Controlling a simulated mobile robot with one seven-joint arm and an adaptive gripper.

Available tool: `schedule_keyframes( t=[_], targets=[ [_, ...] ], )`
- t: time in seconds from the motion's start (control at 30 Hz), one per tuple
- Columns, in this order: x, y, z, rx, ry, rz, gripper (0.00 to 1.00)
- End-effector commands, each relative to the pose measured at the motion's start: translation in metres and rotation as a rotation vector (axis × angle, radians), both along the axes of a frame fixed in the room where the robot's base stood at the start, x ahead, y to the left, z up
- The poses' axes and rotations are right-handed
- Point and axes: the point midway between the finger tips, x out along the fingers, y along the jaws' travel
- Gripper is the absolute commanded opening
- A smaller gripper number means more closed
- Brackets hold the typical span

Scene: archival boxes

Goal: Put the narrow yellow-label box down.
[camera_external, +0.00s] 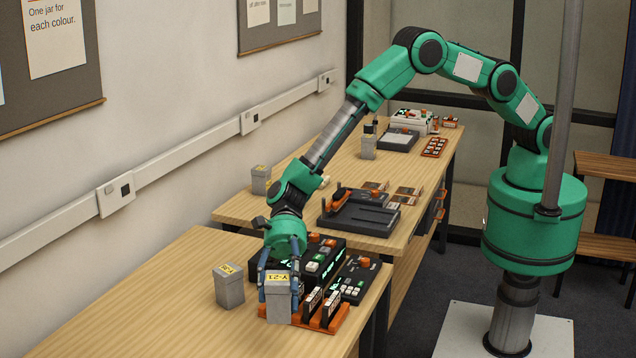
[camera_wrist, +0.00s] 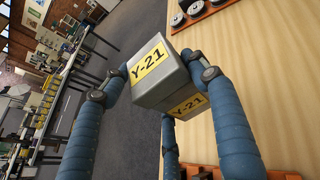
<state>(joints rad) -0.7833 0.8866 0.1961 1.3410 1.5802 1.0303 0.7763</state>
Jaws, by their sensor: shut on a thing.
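A narrow grey box with a yellow label reading Y-21 (camera_external: 279,303) is between the fingers of my gripper (camera_external: 279,283), at the near table's right part. In the wrist view the same box (camera_wrist: 163,92) shows its label on the top and on one side. My blue fingers are shut around it. The box looks upright in the external view, beside the left end of an orange rack (camera_external: 337,322). I cannot tell whether its bottom touches the rack or table.
Another grey yellow-label box (camera_external: 229,289) stands to the left on the near table (camera_external: 160,310). Dark slabs stand in the orange rack. A black device (camera_external: 322,262) and keypad (camera_external: 355,285) lie behind it. The table's front left is clear.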

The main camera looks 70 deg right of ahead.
Motion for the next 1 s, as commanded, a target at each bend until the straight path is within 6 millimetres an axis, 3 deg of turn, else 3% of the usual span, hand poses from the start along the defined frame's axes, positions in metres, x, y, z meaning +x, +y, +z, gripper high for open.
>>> schedule_keyframes(
  t=[0.27, 0.7, 1.0],
  targets=[
    [0.0, 0.0, -0.004, 0.0, 0.001, 0.0, 0.25],
    [0.0, 0.0, -0.058, 0.0, 0.001, 0.0, 0.25],
    [0.001, 0.0, -0.062, 0.001, 0.0, 0.0, 0.25]
  ],
)
